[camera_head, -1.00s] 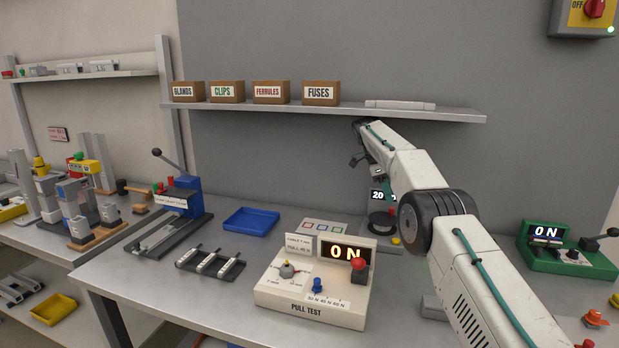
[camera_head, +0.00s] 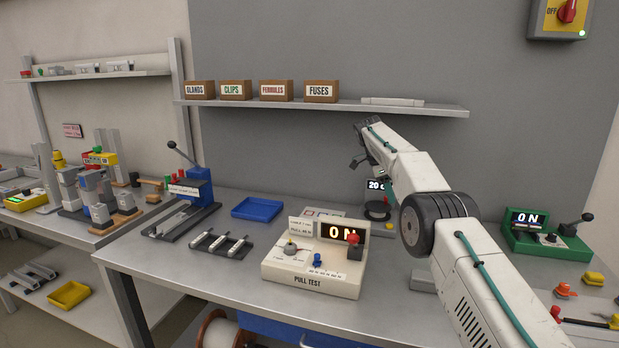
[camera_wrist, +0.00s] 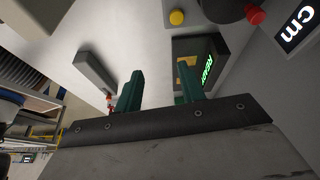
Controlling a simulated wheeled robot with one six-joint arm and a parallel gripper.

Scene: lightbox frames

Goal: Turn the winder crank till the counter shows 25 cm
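The winder (camera_head: 377,211) stands at the back of the bench, partly hidden behind my arm in the head view. Its counter (camera_head: 376,185) reads "20", with the unit cut off by the arm. In the wrist view the counter (camera_wrist: 297,24) shows only "cm". A red knob (camera_wrist: 256,15), probably the crank's, sits beside a dark round part at the top of the wrist view. My gripper (camera_wrist: 160,90) is open, its two green fingers apart with nothing between them. In the head view my gripper (camera_head: 362,154) is above the winder, not touching the knob.
A pull test box (camera_head: 313,281) stands in front of the winder. A blue tray (camera_head: 257,209) lies to the left. A green box (camera_head: 545,245) reading "0 N" stands to the right. The shelf (camera_head: 330,106) runs behind my gripper.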

